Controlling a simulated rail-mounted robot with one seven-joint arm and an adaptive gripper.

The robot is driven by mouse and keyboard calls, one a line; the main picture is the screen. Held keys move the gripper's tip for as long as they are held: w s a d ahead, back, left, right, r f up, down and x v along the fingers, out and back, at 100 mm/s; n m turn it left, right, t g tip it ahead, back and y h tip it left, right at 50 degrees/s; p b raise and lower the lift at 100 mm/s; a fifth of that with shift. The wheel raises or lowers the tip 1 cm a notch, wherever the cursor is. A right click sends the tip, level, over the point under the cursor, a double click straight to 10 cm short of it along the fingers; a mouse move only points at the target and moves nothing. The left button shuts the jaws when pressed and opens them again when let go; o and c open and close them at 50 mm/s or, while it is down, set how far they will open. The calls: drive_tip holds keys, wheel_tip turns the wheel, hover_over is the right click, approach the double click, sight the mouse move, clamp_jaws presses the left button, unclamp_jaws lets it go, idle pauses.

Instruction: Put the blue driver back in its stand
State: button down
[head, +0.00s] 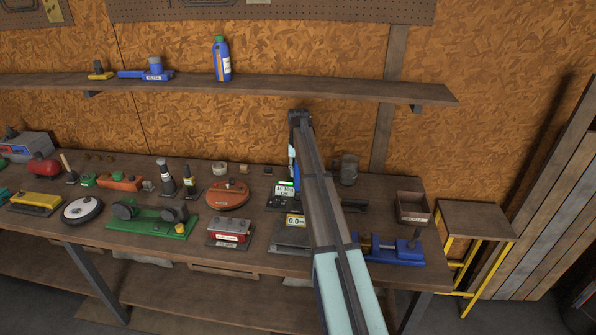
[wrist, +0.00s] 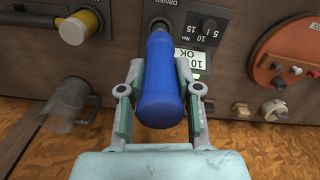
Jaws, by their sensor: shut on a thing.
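The blue driver (wrist: 160,88) is between the two fingers of my gripper (wrist: 159,70), which is shut on its handle. In the wrist view the handle's far end points at the dark stand (wrist: 196,28), marked "DRIVER", with a torque scale and a display reading "10 OK". The driver's lower end meets a dark round part of the stand; I cannot tell whether it is seated or just above. In the head view my arm hides most of the gripper and driver. The stand's display (head: 285,189) shows left of the arm.
A glass mug (wrist: 66,104) stands near the gripper, also behind the arm in the head view (head: 348,170). A yellow-handled tool (wrist: 82,27) is beside the stand. An orange round tool (head: 228,195) and a 0.0 display unit (head: 295,221) are close by. A wall shelf (head: 300,91) hangs above.

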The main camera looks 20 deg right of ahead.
sight(298, 178)
drive_tip(key=shift+f, duration=0.15)
drive_tip(key=shift+f+b, duration=0.6)
drive_tip(key=shift+f, duration=1.1)
drive_tip(key=c, duration=0.7)
unclamp_jaws()
wheel_tip(298, 178, up, 12)
